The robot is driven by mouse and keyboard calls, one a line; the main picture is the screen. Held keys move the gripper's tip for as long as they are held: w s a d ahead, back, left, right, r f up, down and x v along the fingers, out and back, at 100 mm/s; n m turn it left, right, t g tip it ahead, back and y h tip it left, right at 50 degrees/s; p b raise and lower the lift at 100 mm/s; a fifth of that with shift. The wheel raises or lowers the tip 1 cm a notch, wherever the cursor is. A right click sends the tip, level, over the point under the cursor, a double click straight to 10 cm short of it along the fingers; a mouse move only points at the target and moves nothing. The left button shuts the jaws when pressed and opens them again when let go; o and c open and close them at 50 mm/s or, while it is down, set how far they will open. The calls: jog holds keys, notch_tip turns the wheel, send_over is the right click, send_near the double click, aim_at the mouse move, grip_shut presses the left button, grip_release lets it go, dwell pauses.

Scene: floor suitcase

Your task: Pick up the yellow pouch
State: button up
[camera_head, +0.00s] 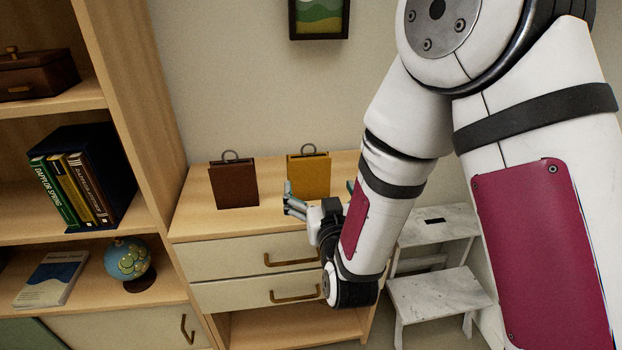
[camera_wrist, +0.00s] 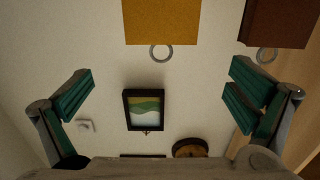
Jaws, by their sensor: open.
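The yellow pouch (camera_head: 309,176) stands upright on top of the light wood dresser, with a metal ring at its top. In the wrist view, the yellow pouch (camera_wrist: 162,22) shows upside down at the top edge, its ring pointing down. My gripper (camera_head: 318,200) is in front of the pouch near the dresser's front edge, partly hidden by my arm. The wrist view shows the gripper (camera_wrist: 160,90) with its green-padded fingers wide apart and nothing between them. The pouch lies beyond the fingertips, apart from them.
A brown pouch (camera_head: 234,184) with a ring stands left of the yellow one on the dresser (camera_head: 195,222). A tall shelf (camera_head: 135,95) with books and a globe (camera_head: 129,262) is at left. A white step stool (camera_head: 440,290) stands at right. A framed picture (camera_head: 319,18) hangs above.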

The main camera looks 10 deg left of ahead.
aim_at(310, 162)
jog(key=x, duration=1.3)
jog(key=shift+w+a+f, duration=0.2)
jog(key=shift+w, duration=0.1)
jog(key=c, duration=1.5)
jog(key=shift+o, duration=0.2)
jog(key=shift+r, duration=0.1)
